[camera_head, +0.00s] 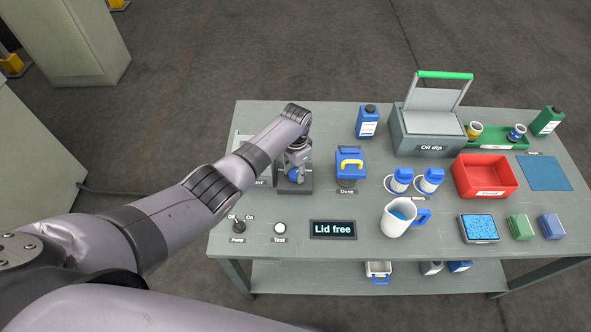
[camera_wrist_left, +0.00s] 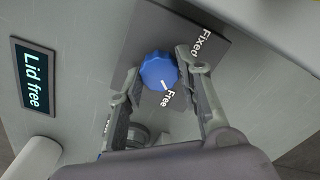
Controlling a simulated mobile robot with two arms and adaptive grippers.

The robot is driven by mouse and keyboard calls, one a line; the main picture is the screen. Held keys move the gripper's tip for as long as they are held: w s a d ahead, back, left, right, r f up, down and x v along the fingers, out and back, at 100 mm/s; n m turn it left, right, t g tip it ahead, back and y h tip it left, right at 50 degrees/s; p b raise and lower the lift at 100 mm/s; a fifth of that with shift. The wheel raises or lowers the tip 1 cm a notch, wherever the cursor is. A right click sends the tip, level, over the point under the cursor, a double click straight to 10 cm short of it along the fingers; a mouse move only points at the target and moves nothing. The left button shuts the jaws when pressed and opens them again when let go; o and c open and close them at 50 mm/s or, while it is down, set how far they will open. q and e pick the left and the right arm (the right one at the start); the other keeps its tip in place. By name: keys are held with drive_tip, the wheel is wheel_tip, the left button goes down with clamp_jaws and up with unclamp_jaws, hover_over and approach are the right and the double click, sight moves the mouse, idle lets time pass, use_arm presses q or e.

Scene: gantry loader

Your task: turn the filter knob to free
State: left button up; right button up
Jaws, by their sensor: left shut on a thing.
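The filter knob (camera_wrist_left: 158,70) is blue and faceted, on a dark grey plate (camera_wrist_left: 215,28) marked "Fixed" and "Free". Its white pointer line is toward the "Free" label. My left gripper (camera_wrist_left: 161,74) has a finger on each side of the knob and is shut on it. In the head view the left gripper (camera_head: 297,165) reaches down over the knob (camera_head: 294,175), which is partly hidden. The display (camera_head: 333,229) reads "Lid free". My right gripper is not in view.
The pump switch (camera_head: 239,226) and the test button (camera_head: 280,228) are nearer the front. A jug (camera_head: 397,222), filters (camera_head: 400,180) and a red bin (camera_head: 485,178) stand farther right.

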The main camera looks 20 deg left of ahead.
sight(295, 173)
use_arm(q)
drive_tip(key=shift+m, duration=0.4)
drive_tip(key=o, duration=1.2)
drive_tip(key=shift+c, duration=0.2)
wheel_tip(295, 173, up, 12)
drive_tip(key=shift+f, duration=0.1)
idle(0.4)
